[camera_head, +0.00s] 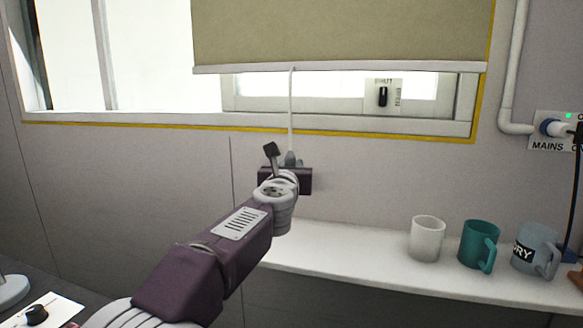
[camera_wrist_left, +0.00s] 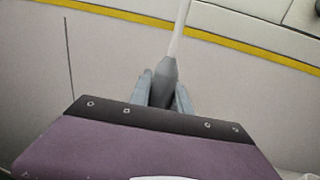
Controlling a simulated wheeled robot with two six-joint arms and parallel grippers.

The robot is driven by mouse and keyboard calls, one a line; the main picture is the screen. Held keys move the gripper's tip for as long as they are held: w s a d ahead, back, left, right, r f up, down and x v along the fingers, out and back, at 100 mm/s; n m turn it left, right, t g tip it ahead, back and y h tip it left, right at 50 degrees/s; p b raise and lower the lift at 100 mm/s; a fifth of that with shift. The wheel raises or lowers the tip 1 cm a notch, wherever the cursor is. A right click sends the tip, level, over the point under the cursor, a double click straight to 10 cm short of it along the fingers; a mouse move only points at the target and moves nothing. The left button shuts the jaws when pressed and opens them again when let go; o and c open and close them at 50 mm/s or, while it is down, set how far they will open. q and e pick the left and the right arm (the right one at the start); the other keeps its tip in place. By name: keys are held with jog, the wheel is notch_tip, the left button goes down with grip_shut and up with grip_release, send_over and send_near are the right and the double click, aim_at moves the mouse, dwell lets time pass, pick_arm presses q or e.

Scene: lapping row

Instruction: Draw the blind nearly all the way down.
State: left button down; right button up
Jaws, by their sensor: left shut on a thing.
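The olive-beige blind (camera_head: 335,30) hangs over the window, with a pale bottom bar (camera_head: 340,68). Its lower edge is a little above the sill, and a bright strip of window shows under it. A white cord (camera_head: 291,110) runs down from the bottom bar to a grey pull. My left gripper (camera_head: 291,160) is below the window, shut on the grey pull. The pull (camera_wrist_left: 164,85) also shows in the left wrist view between the two fingers, with the cord rising from it. My right gripper is not in view.
A white shelf (camera_head: 380,268) below carries a white mug (camera_head: 427,238), a teal mug (camera_head: 478,245) and a grey lettered mug (camera_head: 533,253) at the right. A mains socket (camera_head: 551,124) with a plug is on the right wall. The yellow-edged window sill (camera_head: 150,118) is behind my gripper.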

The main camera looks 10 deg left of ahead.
pick_arm(q)
jog(key=shift+f+b, duration=0.4)
jog(key=shift+f, duration=0.5)
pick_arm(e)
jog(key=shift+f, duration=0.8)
pick_arm(q)
jog(key=c, duration=1.3)
grip_release()
jog(key=shift+w, duration=0.1)
jog(key=shift+o, duration=0.5)
jog(key=shift+w+f, duration=0.1)
jog(key=shift+w, duration=0.05)
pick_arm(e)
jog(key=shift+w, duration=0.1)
